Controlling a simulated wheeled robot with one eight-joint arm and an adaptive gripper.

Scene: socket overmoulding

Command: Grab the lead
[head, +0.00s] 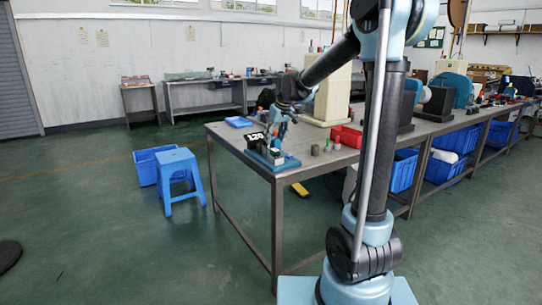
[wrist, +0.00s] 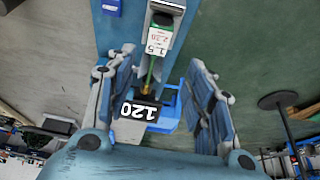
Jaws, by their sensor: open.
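The lead appears as a thin green strand (wrist: 151,73) in the wrist view. It runs from below a white printed tag (wrist: 158,40) to a small brass-coloured part (wrist: 147,89) beside a black plate marked 120 (wrist: 139,111). The 120 plate also shows in the head view (head: 256,137), on a blue fixture (head: 270,162) at the table's near corner. My gripper (wrist: 161,62) is open, its blue fingers on either side of the strand with gaps to both. In the head view my gripper (head: 279,127) is just above the fixture; the lead is too small to make out there.
The grey table (head: 235,143) holds a blue tray (head: 238,121), a red bin (head: 347,136) and small grey cylinders right of the fixture. A blue stool (head: 177,161) and blue crate (head: 146,166) stand on the floor at left. Open floor lies in front.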

